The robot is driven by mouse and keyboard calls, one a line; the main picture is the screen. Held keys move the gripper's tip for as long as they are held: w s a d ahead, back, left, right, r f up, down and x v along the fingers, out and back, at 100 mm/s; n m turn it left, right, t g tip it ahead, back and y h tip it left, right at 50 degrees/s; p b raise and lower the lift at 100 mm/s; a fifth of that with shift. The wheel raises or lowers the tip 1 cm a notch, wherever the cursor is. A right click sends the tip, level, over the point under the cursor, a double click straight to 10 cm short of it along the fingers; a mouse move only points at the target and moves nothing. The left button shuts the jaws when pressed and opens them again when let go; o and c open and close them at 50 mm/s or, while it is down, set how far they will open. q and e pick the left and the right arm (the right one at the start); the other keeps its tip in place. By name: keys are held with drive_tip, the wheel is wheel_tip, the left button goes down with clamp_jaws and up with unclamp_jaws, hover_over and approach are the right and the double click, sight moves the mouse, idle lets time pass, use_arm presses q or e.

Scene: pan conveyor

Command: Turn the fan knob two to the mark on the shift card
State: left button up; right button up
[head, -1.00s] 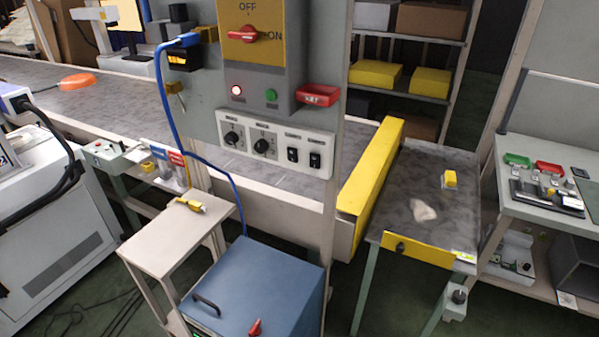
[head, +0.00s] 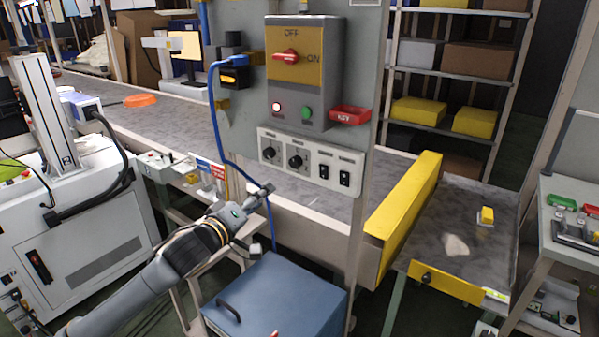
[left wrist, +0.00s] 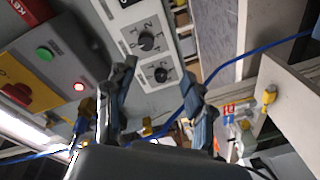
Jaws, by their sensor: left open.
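Two black knobs sit side by side on a pale control plate (head: 311,150) on the grey panel. The left knob (head: 269,153) and the right knob (head: 295,161) also show in the left wrist view, as the lower knob (left wrist: 161,75) and the upper knob (left wrist: 146,41). Their labels are too small to read surely. My left gripper (head: 262,218) is open and empty, below and in front of the plate, apart from the knobs. In the left wrist view its fingers are spread below the knobs. I cannot tell which card is the shift card.
A blue cable (head: 219,130) hangs beside the plate. Two black switches (head: 334,175) sit right of the knobs. Above are a red rotary switch (head: 287,57) and a red key holder (head: 350,115). A blue cabinet (head: 275,295) stands below.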

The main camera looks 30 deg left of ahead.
use_arm(q)
wheel_tip(320, 180, up, 2)
drive_tip(key=p, duration=0.3)
approach(294, 164)
drive_tip(key=shift+t+h, duration=0.3)
drive_tip(key=w, duration=0.7)
drive_tip(key=shift+w+a+f, duration=0.15)
drive_tip(key=shift+w+a, duration=0.05)
drive_tip(key=shift+a, duration=0.1)
drive_tip(key=shift+w+f, duration=0.1)
drive_tip(key=shift+w, duration=0.4)
clamp_jaws()
